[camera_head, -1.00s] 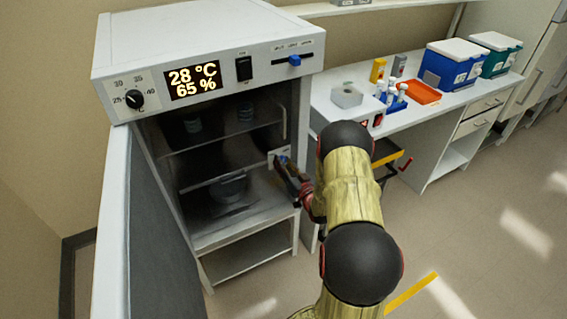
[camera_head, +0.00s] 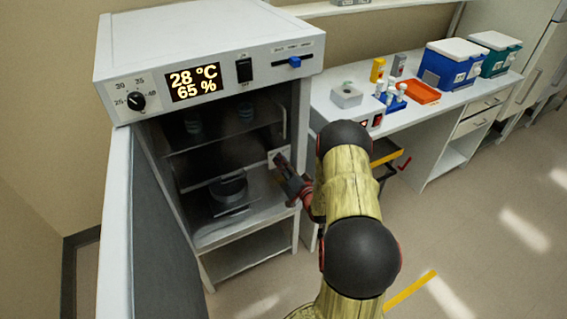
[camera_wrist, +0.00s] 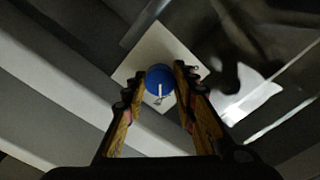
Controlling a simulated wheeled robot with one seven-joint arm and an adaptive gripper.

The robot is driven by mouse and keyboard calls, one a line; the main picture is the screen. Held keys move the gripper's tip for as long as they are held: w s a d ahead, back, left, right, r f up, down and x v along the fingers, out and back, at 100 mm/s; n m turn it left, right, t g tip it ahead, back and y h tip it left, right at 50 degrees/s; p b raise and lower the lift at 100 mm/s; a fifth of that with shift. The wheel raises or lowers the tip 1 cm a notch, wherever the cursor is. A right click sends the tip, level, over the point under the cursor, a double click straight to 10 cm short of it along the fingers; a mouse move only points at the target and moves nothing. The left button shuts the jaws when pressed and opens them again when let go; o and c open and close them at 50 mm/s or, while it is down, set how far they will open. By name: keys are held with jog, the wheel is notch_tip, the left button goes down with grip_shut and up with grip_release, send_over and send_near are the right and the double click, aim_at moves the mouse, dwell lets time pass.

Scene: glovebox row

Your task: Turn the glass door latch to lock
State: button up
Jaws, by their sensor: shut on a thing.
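The latch is a round blue knob (camera_wrist: 160,76) with a white line mark, on a square pale plate (camera_wrist: 150,47) tilted like a diamond in the wrist view. The white mark points roughly down in that view. My gripper (camera_wrist: 161,70) has one finger on each side of the knob and is shut on it. In the head view my gripper (camera_head: 279,160) reaches the right side of the cabinet opening, and it hides the knob there. The glass door (camera_head: 235,165) seems to lie across the cabinet front; its edges are hard to make out.
The cabinet (camera_head: 215,45) has a display reading 28 °C and 65 %, a dial and switches. Its outer door (camera_head: 120,220) stands open at left. A dark round item (camera_head: 228,188) sits inside. A bench (camera_head: 440,110) with boxes and a red tray (camera_head: 417,92) stands right.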

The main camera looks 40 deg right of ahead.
dwell(0.3)
jog(key=o, duration=1.2)
jog(key=shift+c, duration=0.2)
jog(key=v, duration=1.2)
